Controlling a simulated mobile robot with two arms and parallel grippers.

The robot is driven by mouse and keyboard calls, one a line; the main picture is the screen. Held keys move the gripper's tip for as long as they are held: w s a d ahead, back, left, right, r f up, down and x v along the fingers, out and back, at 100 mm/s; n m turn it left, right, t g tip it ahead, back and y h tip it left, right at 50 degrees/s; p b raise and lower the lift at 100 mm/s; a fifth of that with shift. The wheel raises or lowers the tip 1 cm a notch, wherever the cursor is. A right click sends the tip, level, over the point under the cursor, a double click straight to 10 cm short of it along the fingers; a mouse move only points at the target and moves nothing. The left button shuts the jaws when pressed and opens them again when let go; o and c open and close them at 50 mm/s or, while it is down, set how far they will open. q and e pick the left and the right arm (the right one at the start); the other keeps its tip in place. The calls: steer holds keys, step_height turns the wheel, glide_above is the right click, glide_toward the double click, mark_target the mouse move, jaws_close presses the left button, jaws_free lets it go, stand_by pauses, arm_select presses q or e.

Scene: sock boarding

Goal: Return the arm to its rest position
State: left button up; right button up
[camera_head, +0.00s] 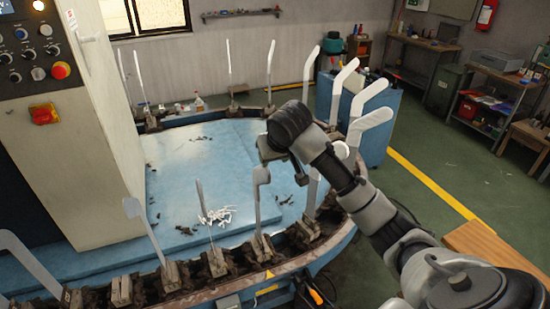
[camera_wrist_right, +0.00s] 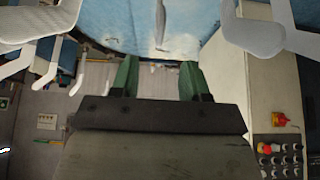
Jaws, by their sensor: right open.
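My right arm reaches in from the right of the head view, over the right side of the round boarding machine (camera_head: 165,185). Its gripper (camera_head: 270,152) hangs above the blue top among the upright foot-shaped forms, and its fingers are mostly hidden there. In the right wrist view the two green fingers (camera_wrist_right: 158,78) stand apart with nothing between them. Pale forms show beyond them, one at the upper right (camera_wrist_right: 250,32). White forms (camera_head: 345,76) stand on the machine's right rim close to my arm. My left gripper is not in view.
Thin grey forms (camera_head: 147,232) line the near rim. A white tangle (camera_head: 217,216) lies on the blue top. A control cabinet (camera_head: 85,150) stands at left. A blue cabinet (camera_head: 382,125) is behind the right forms. A wooden surface (camera_head: 485,245) is at lower right; green floor lies between.

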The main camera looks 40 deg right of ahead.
steer(key=shift+v, duration=0.8)
steer(key=shift+f, duration=0.1)
